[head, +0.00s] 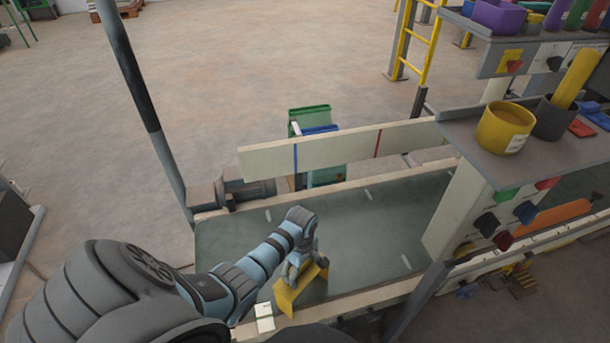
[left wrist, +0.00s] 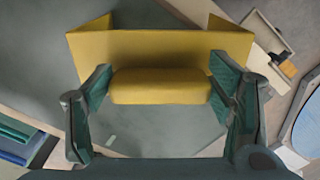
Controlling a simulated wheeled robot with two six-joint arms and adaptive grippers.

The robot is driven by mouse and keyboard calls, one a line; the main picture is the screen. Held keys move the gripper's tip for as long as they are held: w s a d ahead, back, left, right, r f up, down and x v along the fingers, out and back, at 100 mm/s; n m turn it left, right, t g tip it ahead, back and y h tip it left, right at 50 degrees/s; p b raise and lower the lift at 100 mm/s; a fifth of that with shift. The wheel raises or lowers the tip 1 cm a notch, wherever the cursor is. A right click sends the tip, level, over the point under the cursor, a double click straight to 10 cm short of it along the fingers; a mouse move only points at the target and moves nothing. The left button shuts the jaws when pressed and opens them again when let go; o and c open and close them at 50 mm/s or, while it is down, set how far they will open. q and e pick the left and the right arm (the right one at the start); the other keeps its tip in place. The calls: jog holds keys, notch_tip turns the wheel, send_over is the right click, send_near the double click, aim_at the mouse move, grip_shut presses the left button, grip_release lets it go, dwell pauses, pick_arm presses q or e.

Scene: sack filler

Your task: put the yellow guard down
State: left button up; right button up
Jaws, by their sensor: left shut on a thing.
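The yellow guard (head: 288,296) is a bent yellow piece with a block-like grip. In the head view it is at the near edge of the green conveyor belt (head: 360,233), tilted. I cannot tell whether it touches the belt or its near rail. My left gripper (head: 308,262) is above it and shut on it. In the left wrist view the guard (left wrist: 160,48) spans the top, and its grip part sits between the two fingers of my left gripper (left wrist: 160,88). My right gripper is not in view.
A cream rail with blue and red marks (head: 340,146) runs along the belt's far side. At right a grey shelf (head: 465,130) holds a yellow cup (head: 506,128) and a dark cup (head: 553,120). A white tag (head: 264,317) is on the near rail. The belt's middle is clear.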

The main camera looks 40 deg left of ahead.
pick_arm(q)
jog(key=shift+w+a+b, duration=0.3)
jog(key=shift+w+a, duration=0.35)
jog(key=shift+a, duration=0.25)
jog(key=shift+w+a+b, duration=0.25)
jog(key=shift+w+a, duration=0.4)
jog(key=shift+a, duration=0.25)
jog(key=o, duration=1.4)
jog(key=shift+o, duration=0.2)
notch_tip(320, 180, up, 12)
